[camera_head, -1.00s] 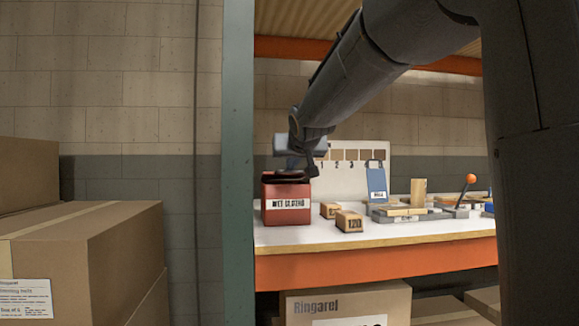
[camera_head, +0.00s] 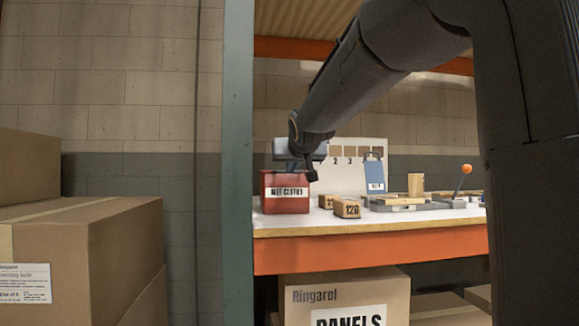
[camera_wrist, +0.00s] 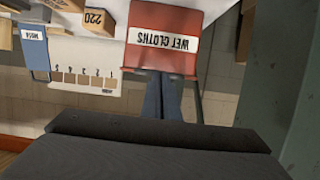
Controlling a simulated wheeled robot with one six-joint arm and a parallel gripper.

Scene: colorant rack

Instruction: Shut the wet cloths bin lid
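The red wet cloths bin (camera_head: 287,205) stands at the left end of the bench, its white label facing me. Its top looks closed by a red lid (camera_head: 286,177), with no dark opening showing. In the wrist view the bin (camera_wrist: 163,20) appears upside down, label readable. My gripper (camera_head: 291,167) is at the bin's top, pointing down. In the wrist view the two dark fingers (camera_wrist: 162,82) lie side by side with no clear gap, empty, their tips at the lid's edge. Whether they press on the lid is hard to tell.
Small cardboard blocks (camera_head: 347,208) stand right of the bin. A swatch board (camera_head: 345,160) with a blue card (camera_head: 375,175) is behind. A green post (camera_head: 238,200) rises left of the bench. Large cartons (camera_head: 120,240) fill the lower left.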

